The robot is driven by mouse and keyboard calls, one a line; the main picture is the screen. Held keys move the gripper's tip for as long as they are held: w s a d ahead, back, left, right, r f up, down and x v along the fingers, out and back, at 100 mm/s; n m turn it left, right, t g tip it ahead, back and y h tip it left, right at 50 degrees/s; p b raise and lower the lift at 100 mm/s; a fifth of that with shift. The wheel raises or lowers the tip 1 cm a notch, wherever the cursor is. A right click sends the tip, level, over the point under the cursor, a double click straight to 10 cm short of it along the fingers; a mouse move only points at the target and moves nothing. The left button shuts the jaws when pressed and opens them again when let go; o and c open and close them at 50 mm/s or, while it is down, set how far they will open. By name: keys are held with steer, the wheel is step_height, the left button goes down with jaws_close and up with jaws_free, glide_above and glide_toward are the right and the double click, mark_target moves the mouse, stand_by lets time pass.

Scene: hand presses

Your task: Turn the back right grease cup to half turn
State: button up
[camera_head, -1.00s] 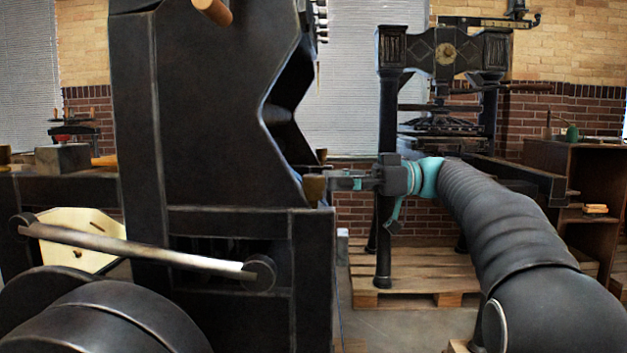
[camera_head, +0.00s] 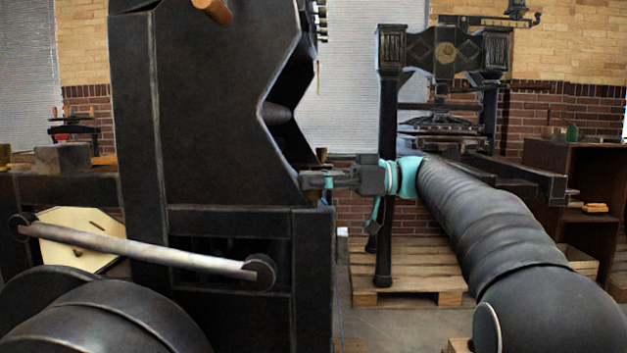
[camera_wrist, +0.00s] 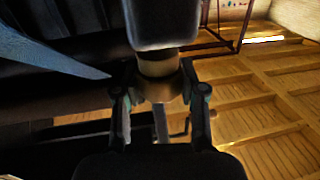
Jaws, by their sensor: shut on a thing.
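The brass grease cup (camera_wrist: 160,88) shows in the wrist view between the two fingers of my gripper (camera_wrist: 159,104). The fingers are shut on it from both sides. A dark block covers its far part, and I cannot read how far it is turned. In the head view my gripper (camera_head: 316,181) is at the right edge of the large black press (camera_head: 215,110), and its fingers hide most of the cup there.
A second black press (camera_head: 387,130) stands behind on a wooden pallet (camera_head: 410,268). A wooden cabinet (camera_head: 590,235) is at the right. A pale connecting rod (camera_head: 140,247) and a dark round drum (camera_head: 110,315) are at the front left. Floor shows between press and arm.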

steer(key=shift+s+f+m+t+b, duration=0.1)
steer(key=shift+f+m+t+b, duration=0.25)
steer(key=shift+m+t+b, duration=1.05)
steer(key=t+b, duration=0.1)
steer(key=b, duration=0.1)
steer(key=shift+r+b, duration=0.1)
steer(key=shift+b, duration=0.3)
steer(key=shift+r+t, duration=0.25)
steer(key=shift+t, duration=0.35)
steer(key=o, duration=1.2)
steer(key=shift+c, duration=0.2)
steer(key=s+d, duration=0.1)
steer(key=d, duration=1.1)
steer(key=shift+s, duration=0.3)
